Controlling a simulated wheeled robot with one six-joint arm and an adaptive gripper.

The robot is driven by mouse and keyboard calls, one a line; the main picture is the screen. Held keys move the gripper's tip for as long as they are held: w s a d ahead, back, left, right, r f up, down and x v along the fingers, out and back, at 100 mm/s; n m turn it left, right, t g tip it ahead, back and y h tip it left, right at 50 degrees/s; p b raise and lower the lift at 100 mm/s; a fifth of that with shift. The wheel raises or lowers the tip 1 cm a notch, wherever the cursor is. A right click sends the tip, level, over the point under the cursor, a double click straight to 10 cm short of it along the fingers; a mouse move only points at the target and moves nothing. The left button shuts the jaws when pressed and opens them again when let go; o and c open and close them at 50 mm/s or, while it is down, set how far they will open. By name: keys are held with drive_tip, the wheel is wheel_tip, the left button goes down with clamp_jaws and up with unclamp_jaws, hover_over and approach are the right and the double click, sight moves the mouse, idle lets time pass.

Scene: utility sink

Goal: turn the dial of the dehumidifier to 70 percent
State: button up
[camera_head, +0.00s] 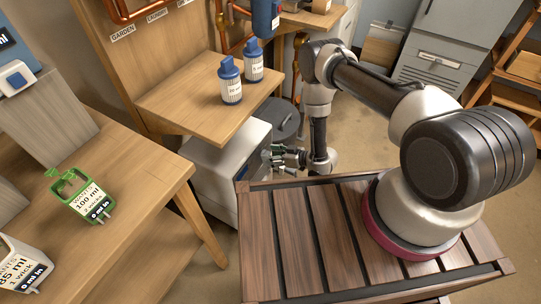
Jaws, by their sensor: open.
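A white box-shaped appliance (213,180), which looks like the dehumidifier, stands low beneath the wooden shelf. Its dial and any percent marks cannot be made out from this view. My gripper (272,158) is open, low down just right of the appliance, with its fingers pointing left toward it. I see nothing between the fingers. Whether a fingertip touches the appliance cannot be told.
The wooden shelf (190,110) above carries two blue-capped bottles (231,88). A wooden table (95,250) at left holds a green container (80,197). Open floor (365,150) lies behind my arm.

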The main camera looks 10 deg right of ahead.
drive_tip(key=shift+w+a+f, duration=0.15)
drive_tip(key=shift+w+a, duration=0.05)
drive_tip(key=shift+a, duration=0.15)
drive_tip(key=c, duration=1)
drive_tip(key=shift+w+d+f+m+g+y, duration=0.1)
drive_tip(key=shift+m+g+y, duration=0.45)
drive_tip(key=shift+m, duration=0.6)
drive_tip(key=shift+w+d+f+m+g+y, duration=0.1)
drive_tip(key=shift+m+g+y, duration=0.2)
drive_tip(key=shift+m+y, duration=0.6)
drive_tip(key=shift+w+d+f+m+g+y, duration=0.1)
drive_tip(key=shift+m+g+y, duration=0.3)
drive_tip(key=shift+m, duration=0.95)
